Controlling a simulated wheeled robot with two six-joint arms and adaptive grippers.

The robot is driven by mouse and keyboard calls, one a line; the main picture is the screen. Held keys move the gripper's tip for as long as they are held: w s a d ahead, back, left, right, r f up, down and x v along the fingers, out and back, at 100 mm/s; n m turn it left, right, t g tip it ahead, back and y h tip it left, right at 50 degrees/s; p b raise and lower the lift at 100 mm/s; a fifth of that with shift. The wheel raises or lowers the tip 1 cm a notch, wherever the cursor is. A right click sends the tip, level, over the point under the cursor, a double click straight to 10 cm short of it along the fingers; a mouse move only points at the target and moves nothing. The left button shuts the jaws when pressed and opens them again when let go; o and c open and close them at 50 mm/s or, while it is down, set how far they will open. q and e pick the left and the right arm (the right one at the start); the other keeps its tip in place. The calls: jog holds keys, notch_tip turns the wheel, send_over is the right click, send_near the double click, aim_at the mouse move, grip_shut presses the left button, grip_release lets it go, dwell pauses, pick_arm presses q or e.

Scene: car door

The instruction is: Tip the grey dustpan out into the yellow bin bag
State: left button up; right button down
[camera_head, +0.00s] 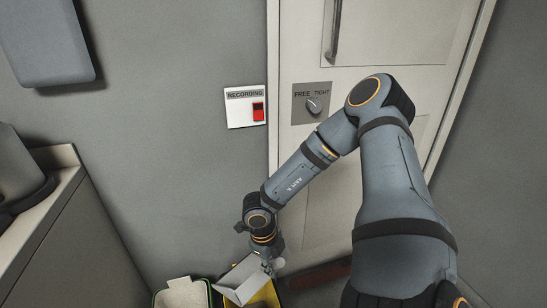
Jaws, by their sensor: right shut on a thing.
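My right gripper (271,263) is at the bottom middle of the head view, shut on the grey dustpan (240,280). The dustpan is tilted, with its pan stretching to the lower left of the gripper. The yellow bin bag (268,296) shows at the bottom edge, behind and below the dustpan. Most of the bag is hidden or out of frame, and I cannot tell whether the dustpan touches it. What lies in the dustpan is too small to tell. My left gripper is not in view.
A green-edged container (181,295) with a pale lining stands just left of the dustpan. A pale door (390,45) with a knob panel (311,104) is behind my right arm. A recording switch (245,107) is on the grey wall. A counter (50,215) stands at left.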

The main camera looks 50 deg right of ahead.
jog(key=shift+r+p, duration=0.15)
jog(key=shift+p, duration=0.2)
jog(key=r+t+p, duration=0.1)
jog(key=t+p, duration=0.1)
jog(key=p, duration=0.3)
jog(key=shift+s+r+t, duration=0.1)
jog(key=shift+t, duration=0.2)
jog(key=shift+f+t, duration=0.2)
jog(key=shift+t, duration=0.1)
jog(key=r+t+p, duration=0.1)
jog(key=p, duration=0.3)
jog(key=shift+r+t+p, duration=0.25)
jog(key=shift+t+p, duration=0.05)
jog(key=shift+t, duration=0.1)
jog(key=shift+t+p, duration=0.4)
jog(key=shift+t, duration=0.1)
jog(key=shift+f, duration=0.15)
